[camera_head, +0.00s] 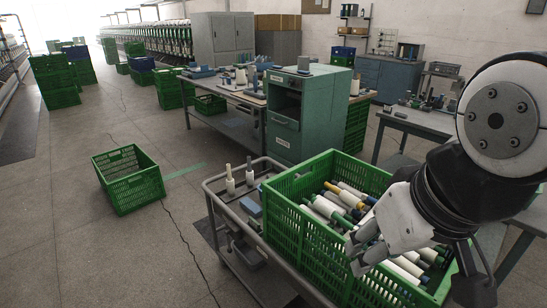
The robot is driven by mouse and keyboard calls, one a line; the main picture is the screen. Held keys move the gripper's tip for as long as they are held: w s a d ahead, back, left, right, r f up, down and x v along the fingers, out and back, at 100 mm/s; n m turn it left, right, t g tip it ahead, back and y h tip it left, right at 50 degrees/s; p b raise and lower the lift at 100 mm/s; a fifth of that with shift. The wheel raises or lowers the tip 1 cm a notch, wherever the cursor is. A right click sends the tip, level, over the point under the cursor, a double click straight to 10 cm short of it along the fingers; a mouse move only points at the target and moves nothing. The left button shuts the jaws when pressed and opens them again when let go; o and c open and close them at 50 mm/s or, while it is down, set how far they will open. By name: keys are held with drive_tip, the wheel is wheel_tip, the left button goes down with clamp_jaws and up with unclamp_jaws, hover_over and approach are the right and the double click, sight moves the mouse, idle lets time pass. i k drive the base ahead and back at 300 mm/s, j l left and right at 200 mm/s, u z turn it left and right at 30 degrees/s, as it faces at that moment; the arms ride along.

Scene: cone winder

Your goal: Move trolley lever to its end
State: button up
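A grey metal trolley (212,190) stands in the foreground and carries a large green crate (313,237) full of yarn bobbins (350,200). I cannot make out a lever on the trolley for certain; part of the trolley is hidden behind the crate and my arm. My gripper (355,255) is over the right part of the crate, with its fingers pointing left. The two fingers are apart and nothing shows between them. I cannot tell whether they touch the bobbins below.
Two white cones (230,182) stand on the trolley's left end beside blue items. An empty green crate (129,179) sits on the open floor to the left. A green cabinet (303,113) and a workbench (224,88) stand behind. A grey table (425,124) is at right.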

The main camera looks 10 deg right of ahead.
sight(230, 250)
drive_tip(key=u, duration=0.4)
drive_tip(key=k+l+u, duration=0.1)
drive_tip(key=k+l, duration=0.25)
drive_tip(key=i+j+z, duration=0.1)
drive_tip(key=i+j, duration=0.7)
drive_tip(key=i, duration=0.15)
drive_tip(key=i+j, duration=0.9)
drive_tip(key=i+l+z, duration=0.05)
drive_tip(key=i, duration=0.05)
